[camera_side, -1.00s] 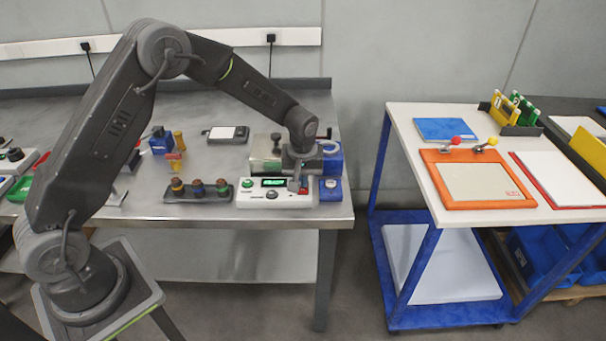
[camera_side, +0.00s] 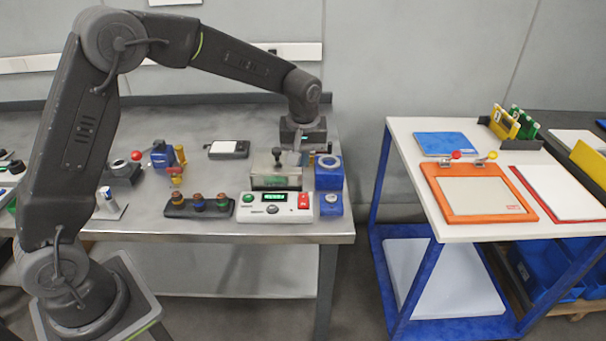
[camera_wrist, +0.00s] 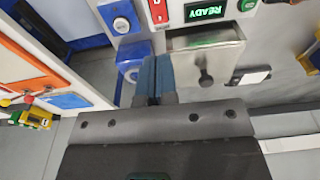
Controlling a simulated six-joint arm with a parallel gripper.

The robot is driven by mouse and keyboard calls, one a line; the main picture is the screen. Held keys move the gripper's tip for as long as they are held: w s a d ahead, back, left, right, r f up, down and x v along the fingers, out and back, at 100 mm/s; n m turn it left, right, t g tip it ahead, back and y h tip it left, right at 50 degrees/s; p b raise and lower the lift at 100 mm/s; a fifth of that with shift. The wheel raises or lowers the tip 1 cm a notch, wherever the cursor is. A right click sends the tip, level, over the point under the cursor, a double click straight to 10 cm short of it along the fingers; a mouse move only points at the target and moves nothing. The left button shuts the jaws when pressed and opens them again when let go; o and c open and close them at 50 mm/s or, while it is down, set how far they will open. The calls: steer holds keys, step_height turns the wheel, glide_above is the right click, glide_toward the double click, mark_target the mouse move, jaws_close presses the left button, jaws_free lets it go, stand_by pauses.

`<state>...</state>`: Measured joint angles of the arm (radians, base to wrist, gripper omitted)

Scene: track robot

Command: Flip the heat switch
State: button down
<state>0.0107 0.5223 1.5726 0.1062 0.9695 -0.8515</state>
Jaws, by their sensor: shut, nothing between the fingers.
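The white control box (camera_side: 246,214) stands near the front right of the metal table. It has a lit green display (camera_side: 273,197), reading READY in the wrist view (camera_wrist: 205,10), and a red rocker switch (camera_side: 304,201) at its right end. The switch also shows at the top of the wrist view (camera_wrist: 158,11), with white marks; I cannot tell which side is pressed. My gripper (camera_side: 304,158) is shut and empty, fingertips together in the wrist view (camera_wrist: 154,62). It hangs above and behind the box, clear of the switch.
A metal box with a black knob (camera_side: 277,156) stands behind the control box, close to my gripper. A blue device with a ring (camera_side: 328,163) and a blue button box (camera_side: 331,209) stand at the right. A rack of several knobs (camera_side: 182,211) is on the left.

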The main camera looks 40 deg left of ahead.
mark_target(303, 195)
step_height(303, 195, up, 2)
steer(key=shift+s+d+r, duration=0.1)
stand_by(0.4)
steer(key=shift+w+a, duration=0.5)
steer(key=f, duration=0.9)
steer(key=w+a+f, duration=0.1)
steer(key=f, duration=0.3)
steer(key=shift+w+a+f, duration=0.1)
steer(key=shift+f, duration=0.3)
steer(key=shift+f, duration=0.1)
